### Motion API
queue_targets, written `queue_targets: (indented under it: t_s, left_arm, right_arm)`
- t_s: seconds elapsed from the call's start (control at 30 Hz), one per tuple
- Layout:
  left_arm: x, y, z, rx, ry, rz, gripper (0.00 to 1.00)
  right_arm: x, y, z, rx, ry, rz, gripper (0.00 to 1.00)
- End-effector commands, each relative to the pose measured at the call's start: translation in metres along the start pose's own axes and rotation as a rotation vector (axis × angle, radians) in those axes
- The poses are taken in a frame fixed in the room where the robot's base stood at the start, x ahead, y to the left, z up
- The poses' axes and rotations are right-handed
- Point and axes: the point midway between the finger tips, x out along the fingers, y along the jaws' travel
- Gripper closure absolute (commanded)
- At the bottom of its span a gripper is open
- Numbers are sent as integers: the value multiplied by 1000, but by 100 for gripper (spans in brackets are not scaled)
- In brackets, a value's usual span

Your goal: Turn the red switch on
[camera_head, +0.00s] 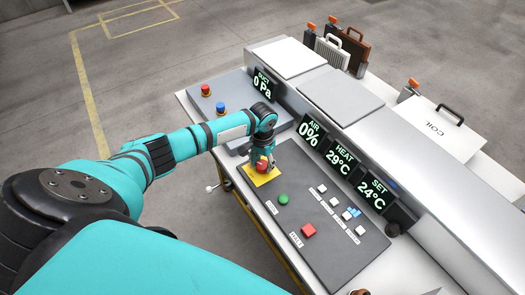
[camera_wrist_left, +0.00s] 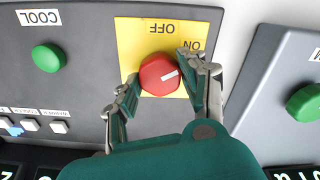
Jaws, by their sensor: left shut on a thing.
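The red switch (camera_head: 262,166) is a round knob on a yellow plate (camera_head: 274,175) at the far left part of the grey control panel. The labels OFF and ON read upside down there, with ON to the right of OFF. My left gripper (camera_head: 261,158) is over the switch. In the wrist view its two fingers (camera_wrist_left: 162,82) are closed around the knob from both sides. My right gripper does not show.
A green button (camera_head: 283,198), a red button (camera_head: 308,230) and several small white switches share the panel. A separate grey box carries another red button (camera_head: 205,89) and a blue one (camera_head: 220,107). Displays read AIR 0%, HEAT 29°C and SET 24°C.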

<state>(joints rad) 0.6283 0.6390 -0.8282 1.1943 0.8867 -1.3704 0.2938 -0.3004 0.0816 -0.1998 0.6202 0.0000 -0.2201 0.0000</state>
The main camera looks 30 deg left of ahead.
Motion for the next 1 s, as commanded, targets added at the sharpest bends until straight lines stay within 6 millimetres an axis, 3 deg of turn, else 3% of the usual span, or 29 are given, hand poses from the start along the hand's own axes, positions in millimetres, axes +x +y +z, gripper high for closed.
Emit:
queue_targets:
  t_s: [0.57,0.6,0.7,0.77,1.0]
  left_arm:
    - [0,0,0,32,0,0,89]
    - [0,0,0,32,0,0,52]
    - [0,0,0,31,0,0,39]
    - [0,0,0,31,1,0,33]
    - [-1,0,0,30,1,0,33]
  right_arm:
    - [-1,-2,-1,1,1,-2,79]
    - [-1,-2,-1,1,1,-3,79]
    - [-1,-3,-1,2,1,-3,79]
    - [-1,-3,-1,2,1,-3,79]
    - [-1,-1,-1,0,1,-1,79]
